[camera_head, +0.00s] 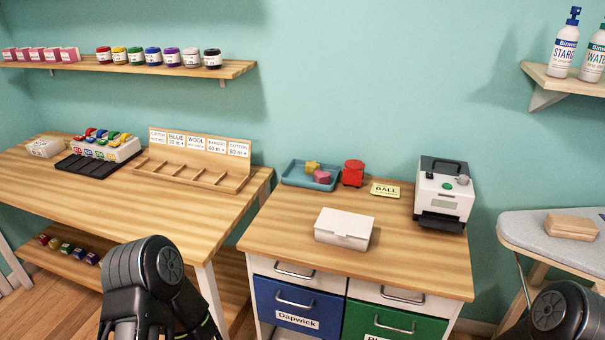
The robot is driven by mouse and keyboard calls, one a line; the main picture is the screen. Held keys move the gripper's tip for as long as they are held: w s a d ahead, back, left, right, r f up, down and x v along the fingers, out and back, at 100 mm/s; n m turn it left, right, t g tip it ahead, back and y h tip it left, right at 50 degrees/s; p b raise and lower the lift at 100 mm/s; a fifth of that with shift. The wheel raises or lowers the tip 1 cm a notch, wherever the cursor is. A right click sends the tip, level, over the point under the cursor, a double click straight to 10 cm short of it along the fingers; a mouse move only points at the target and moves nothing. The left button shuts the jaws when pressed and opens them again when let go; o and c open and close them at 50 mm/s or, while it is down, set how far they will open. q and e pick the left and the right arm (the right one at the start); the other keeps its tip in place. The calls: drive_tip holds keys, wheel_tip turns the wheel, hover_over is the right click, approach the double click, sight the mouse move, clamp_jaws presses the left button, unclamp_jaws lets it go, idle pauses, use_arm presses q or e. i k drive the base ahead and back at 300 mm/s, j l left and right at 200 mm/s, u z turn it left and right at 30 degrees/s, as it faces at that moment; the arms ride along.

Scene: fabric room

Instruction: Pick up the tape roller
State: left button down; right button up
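I cannot make out a tape roller for certain in the head view. A small red object (353,173) stands at the back of the drawer cabinet's wooden top, just right of a blue tray; its exact kind is too small to tell. My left arm shows at the bottom left, in front of the long table, and part of my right arm shows at the bottom right corner. Neither gripper's fingers are in the picture.
The cabinet top (270,234) holds a closed white box (343,229), the blue tray (291,173) with small coloured pieces, a yellow card (385,189) and a white-black machine (443,195). The long table (140,211) stands left, an ironing board (525,232) right. The cabinet's front right is clear.

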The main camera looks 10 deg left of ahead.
sight(353, 175)
drive_tip(key=i+j, duration=1)
drive_tip(key=z, duration=1.6)
